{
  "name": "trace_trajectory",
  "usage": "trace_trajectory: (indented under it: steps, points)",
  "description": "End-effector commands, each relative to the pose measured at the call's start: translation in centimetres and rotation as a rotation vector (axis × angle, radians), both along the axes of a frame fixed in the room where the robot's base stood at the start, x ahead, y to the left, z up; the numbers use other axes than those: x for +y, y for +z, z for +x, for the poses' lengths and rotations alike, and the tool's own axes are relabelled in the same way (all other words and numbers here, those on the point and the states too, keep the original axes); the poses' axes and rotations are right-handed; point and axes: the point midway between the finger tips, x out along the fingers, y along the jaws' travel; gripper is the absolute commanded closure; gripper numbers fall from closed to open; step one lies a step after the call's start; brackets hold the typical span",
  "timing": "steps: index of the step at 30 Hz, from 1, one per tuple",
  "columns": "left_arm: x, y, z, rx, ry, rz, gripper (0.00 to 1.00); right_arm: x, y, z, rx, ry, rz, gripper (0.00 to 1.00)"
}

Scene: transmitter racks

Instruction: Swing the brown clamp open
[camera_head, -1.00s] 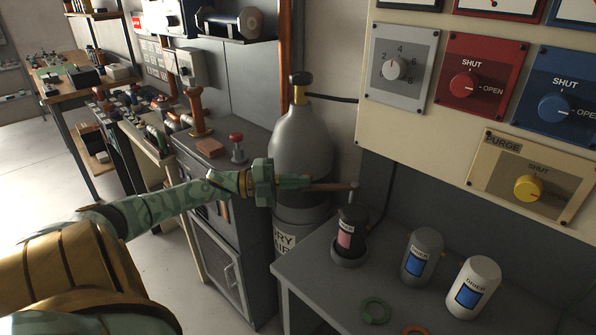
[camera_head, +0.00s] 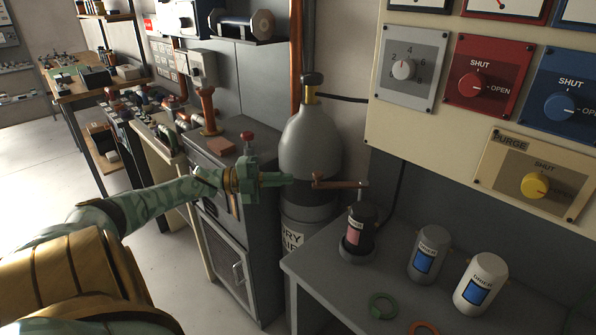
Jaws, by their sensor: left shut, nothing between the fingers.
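The brown clamp (camera_head: 340,184) is a thin bar above the grey bench (camera_head: 318,268), in front of the grey cylinder. Its right end is at an upright pin above a dark canister with a pink label (camera_head: 357,236). The bar points left from there, with a small upturned free end. My left gripper (camera_head: 290,179) is shut and empty. Its tip is left of the clamp's free end, with a small gap in the picture. Depth between them is hard to judge. My right gripper is out of view.
A grey gas cylinder (camera_head: 309,142) stands behind the clamp. A grey canister (camera_head: 429,252), a white canister (camera_head: 481,284) and a green ring (camera_head: 382,305) are on the bench. A knob panel (camera_head: 441,122) is on the right. A metal cabinet (camera_head: 232,255) is below my left arm.

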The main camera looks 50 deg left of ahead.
Motion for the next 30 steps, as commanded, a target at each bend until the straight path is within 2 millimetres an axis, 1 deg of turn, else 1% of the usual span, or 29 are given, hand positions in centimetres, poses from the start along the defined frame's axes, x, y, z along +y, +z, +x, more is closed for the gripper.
trace_trajectory:
  steps: [1, 3, 6, 9, 28, 30]
  points:
    - [0.8, -0.3, -0.3, 0.002, 0.003, 0.002, 1.00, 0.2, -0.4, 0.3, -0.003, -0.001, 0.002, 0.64]
    - [1.7, -0.4, -0.6, 0.002, 0.002, 0.001, 1.00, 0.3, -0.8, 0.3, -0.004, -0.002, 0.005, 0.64]
    - [2.5, -0.3, -1.0, 0.001, 0.000, 0.001, 1.00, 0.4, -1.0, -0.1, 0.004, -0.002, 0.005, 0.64]
    - [2.9, -0.2, -1.1, 0.001, -0.001, 0.002, 1.00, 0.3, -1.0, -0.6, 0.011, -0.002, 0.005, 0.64]
    - [2.9, -0.2, -1.2, 0.002, -0.002, -0.003, 1.00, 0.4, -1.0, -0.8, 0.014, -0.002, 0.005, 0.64]
    - [3.1, -0.5, -1.0, 0.023, 0.014, -0.003, 1.00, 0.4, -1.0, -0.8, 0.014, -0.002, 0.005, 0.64]
